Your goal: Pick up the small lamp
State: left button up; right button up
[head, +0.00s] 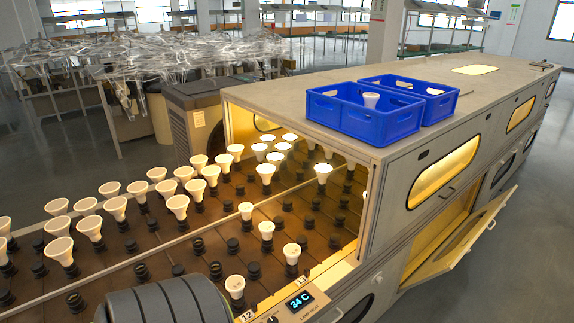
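Many white reflector lamps stand upright in black sockets on the dark rack. Smaller-looking lamps stand in the front right part: one by the 12 label (235,287), one by the 13 label (291,254), and others behind them (266,229) (246,210). Larger-looking lamps (89,228) fill the left rows. One white lamp (371,100) stands in the blue crate (345,119) on top of the cabinet. Which lamp is the small one meant, I cannot tell for sure. Neither gripper shows in the head view.
The long grey cabinet (400,165) has a lit, open end over the rack. A side door (462,240) hangs open at the right. A display (299,302) reading 34 C sits at the rack's front edge. Several empty black sockets (254,270) surround the front lamps.

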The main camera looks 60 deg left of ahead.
aim_at(292, 251)
jog(key=j+u, duration=0.2)
jog(key=u, duration=1.6)
